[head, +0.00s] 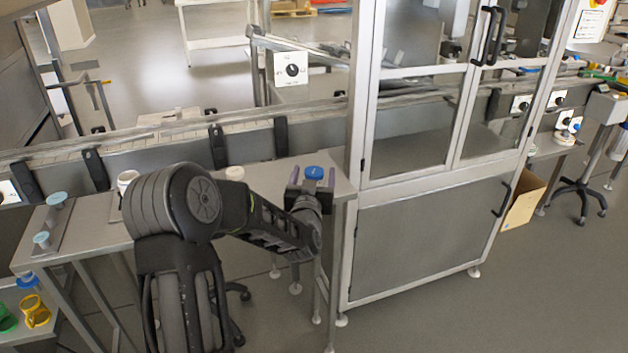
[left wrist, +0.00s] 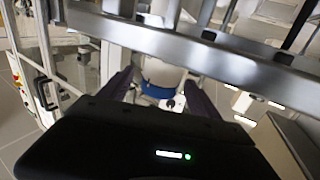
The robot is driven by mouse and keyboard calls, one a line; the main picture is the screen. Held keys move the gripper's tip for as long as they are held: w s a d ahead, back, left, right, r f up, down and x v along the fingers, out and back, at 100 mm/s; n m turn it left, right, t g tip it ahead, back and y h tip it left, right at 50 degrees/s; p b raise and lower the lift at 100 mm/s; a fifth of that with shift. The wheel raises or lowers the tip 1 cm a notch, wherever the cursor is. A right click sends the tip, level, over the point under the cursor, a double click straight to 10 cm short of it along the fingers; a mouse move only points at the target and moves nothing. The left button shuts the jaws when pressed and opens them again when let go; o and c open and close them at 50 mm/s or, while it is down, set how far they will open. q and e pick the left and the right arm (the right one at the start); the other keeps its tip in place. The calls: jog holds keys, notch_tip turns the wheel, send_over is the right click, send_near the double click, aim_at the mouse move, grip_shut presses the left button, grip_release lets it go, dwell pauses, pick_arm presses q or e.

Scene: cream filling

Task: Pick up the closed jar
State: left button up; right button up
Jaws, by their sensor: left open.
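The closed jar (head: 314,173) has a blue lid and stands at the right end of the metal side table. Its body is mostly hidden in the head view. In the left wrist view the jar (left wrist: 160,74) shows a whitish body and a blue lid. My left gripper (head: 313,178) is open, with one purple-grey finger on each side of the jar. In the left wrist view its fingers (left wrist: 160,92) flank the lid. I cannot tell whether either finger touches it. My right gripper is not in view.
White containers (head: 127,178) and (head: 235,173) stand on the table (head: 95,222) behind my left arm. Teal-topped pieces (head: 56,199) are at its left end. A conveyor rail (head: 255,120) runs behind the table. A glass-doored metal cabinet (head: 425,240) stands close on the right.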

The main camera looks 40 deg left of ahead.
pick_arm(q)
jog(key=shift+w+a, duration=0.15)
jog(key=shift+w, duration=0.15)
dwell(0.4)
jog(key=c, duration=1.5)
